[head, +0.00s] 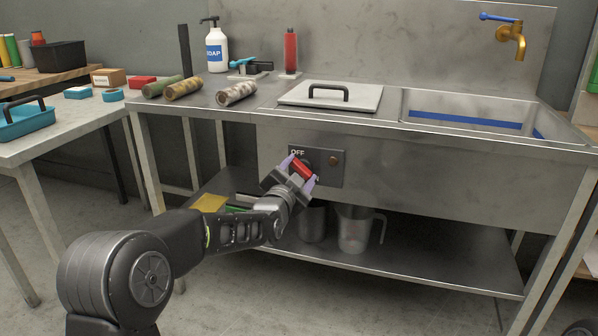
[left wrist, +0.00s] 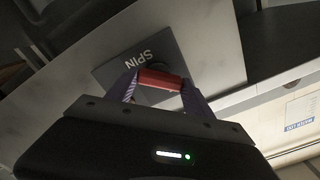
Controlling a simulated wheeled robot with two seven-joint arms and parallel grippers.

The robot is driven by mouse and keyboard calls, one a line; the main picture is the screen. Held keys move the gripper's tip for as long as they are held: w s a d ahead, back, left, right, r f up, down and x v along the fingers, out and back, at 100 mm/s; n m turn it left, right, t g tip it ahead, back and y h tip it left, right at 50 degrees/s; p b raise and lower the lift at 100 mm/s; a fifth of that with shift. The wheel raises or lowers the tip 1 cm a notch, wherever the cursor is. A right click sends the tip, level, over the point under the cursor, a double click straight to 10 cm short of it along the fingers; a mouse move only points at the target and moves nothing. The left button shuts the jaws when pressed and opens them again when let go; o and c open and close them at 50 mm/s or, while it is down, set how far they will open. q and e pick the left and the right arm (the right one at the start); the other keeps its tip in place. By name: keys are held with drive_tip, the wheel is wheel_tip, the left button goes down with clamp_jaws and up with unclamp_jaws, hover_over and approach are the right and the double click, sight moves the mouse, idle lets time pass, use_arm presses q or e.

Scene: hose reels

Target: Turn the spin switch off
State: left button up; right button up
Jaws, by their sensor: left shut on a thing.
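The spin switch (head: 302,170) is a red bar knob on a dark plate (head: 338,180) on the front of the steel sink unit. The plate shows the word OFF at its upper left and a small brownish round spot at its right. My left gripper (head: 299,173) has its purple fingers on either side of the red knob, shut on it. In the head view the knob is tilted, its right end lower. In the left wrist view the red knob (left wrist: 160,80) lies between the fingertips, with the word SPIN on the plate beside it. My right gripper is not in view.
A lid (head: 330,96) with a black handle and a sink basin (head: 470,118) are in the counter above. Metal jugs (head: 355,230) stand on the lower shelf below the plate. A side table (head: 70,130) stands at left. The floor in front is clear.

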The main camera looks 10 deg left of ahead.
use_arm(q)
drive_tip(key=m, duration=0.5)
drive_tip(key=shift+d+m, duration=0.15)
drive_tip(key=shift+m, duration=0.15)
drive_tip(key=shift+f+m, duration=0.1)
drive_tip(key=shift+m, duration=2.1)
drive_tip(key=o, duration=1.4)
drive_tip(key=shift+c, duration=0.2)
